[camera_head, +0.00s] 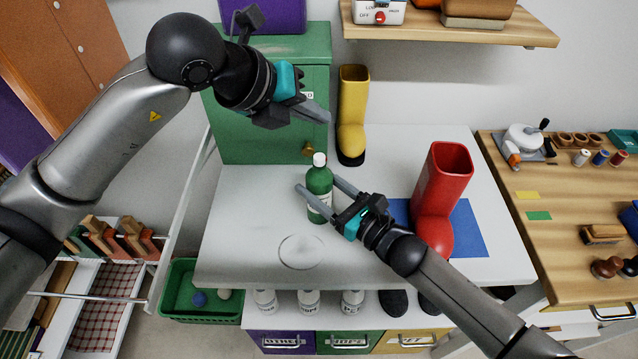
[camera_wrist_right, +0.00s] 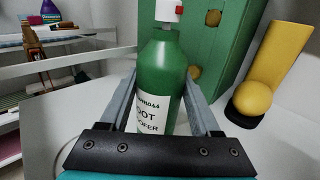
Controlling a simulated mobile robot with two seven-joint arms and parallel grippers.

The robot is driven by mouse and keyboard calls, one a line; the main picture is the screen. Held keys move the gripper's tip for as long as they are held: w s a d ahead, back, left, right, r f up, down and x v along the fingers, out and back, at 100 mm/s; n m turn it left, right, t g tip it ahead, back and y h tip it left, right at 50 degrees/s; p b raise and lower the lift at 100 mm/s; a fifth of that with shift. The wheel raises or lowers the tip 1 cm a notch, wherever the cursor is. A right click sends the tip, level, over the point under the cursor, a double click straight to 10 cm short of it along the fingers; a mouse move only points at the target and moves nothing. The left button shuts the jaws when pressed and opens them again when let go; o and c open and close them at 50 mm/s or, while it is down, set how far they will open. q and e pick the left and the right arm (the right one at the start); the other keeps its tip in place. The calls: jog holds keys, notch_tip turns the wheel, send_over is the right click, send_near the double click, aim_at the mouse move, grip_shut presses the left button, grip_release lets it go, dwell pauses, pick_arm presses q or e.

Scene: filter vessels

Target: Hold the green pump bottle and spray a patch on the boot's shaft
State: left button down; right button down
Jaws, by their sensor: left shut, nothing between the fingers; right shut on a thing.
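The green pump bottle (camera_head: 319,185) stands upright on the white table, with a white top and a white label. My right gripper (camera_head: 322,197) is shut on its body from the right. In the right wrist view the bottle (camera_wrist_right: 161,80) sits between the two fingers (camera_wrist_right: 165,98), and part of its label shows. The red boot (camera_head: 439,185) stands upright on a blue mat (camera_head: 469,232) to the right of the bottle, apart from it. My left gripper (camera_head: 322,113) is shut and empty, above and behind the bottle, in front of the green cabinet.
A yellow boot (camera_head: 352,110) stands at the back beside the green cabinet (camera_head: 262,130). A faint ring mark (camera_head: 301,251) lies on the white table (camera_head: 245,220) in front. A wooden side table (camera_head: 560,225) at right holds brushes and spools. A shelf (camera_head: 450,30) hangs above.

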aim_at(319, 159)
pick_arm(q)
jog(key=shift+f, duration=3.15)
jog(key=shift+f, duration=0.1)
jog(key=shift+f, duration=0.35)
jog(key=shift+r, duration=0.55)
